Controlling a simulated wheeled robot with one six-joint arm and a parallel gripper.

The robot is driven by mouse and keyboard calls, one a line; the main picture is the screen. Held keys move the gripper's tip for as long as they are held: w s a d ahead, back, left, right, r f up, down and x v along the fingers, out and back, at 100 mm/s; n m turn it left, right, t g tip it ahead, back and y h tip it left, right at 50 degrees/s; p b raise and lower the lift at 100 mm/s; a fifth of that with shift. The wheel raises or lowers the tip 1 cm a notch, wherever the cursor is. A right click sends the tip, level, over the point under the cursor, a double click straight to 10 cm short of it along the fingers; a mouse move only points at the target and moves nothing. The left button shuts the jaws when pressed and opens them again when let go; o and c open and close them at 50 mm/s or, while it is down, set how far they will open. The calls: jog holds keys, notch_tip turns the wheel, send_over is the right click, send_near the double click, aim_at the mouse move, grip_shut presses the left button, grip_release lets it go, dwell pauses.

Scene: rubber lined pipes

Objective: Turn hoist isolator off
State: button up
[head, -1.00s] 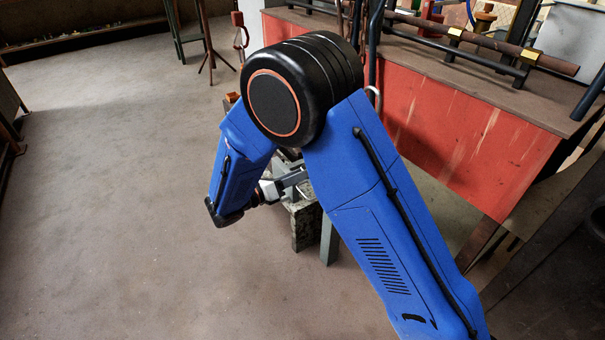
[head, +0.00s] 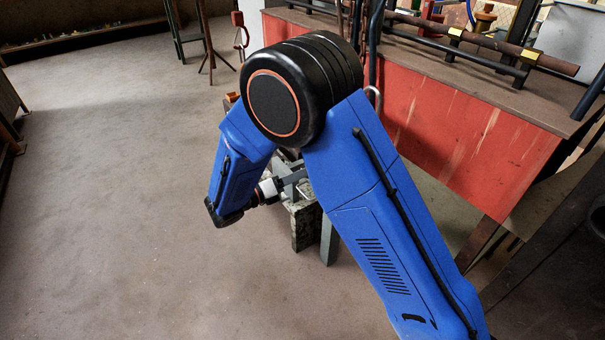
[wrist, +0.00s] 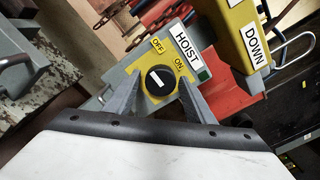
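The hoist isolator is a grey box with a yellow plate (wrist: 145,61) and a round black knob (wrist: 160,81) in the wrist view. A white bar crosses the knob on a slant. The OFF label (wrist: 157,45) and ON label (wrist: 180,65) sit beside the knob, near a HOIST label (wrist: 187,48). My gripper (wrist: 161,84) is open, with one finger on each side of the knob. Contact with the knob cannot be told. In the head view my gripper (head: 290,180) is partly hidden by my arm, and the isolator cannot be made out.
A yellow box (wrist: 247,40) marked DOWN is close to the right of the isolator. A speckled block (wrist: 22,60) is at the left. A red-sided bench (head: 450,130) stands at right in the head view. The floor at left is clear.

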dwell(0.3)
jog(key=v, duration=1.7)
jog(key=shift+s+a, duration=0.2)
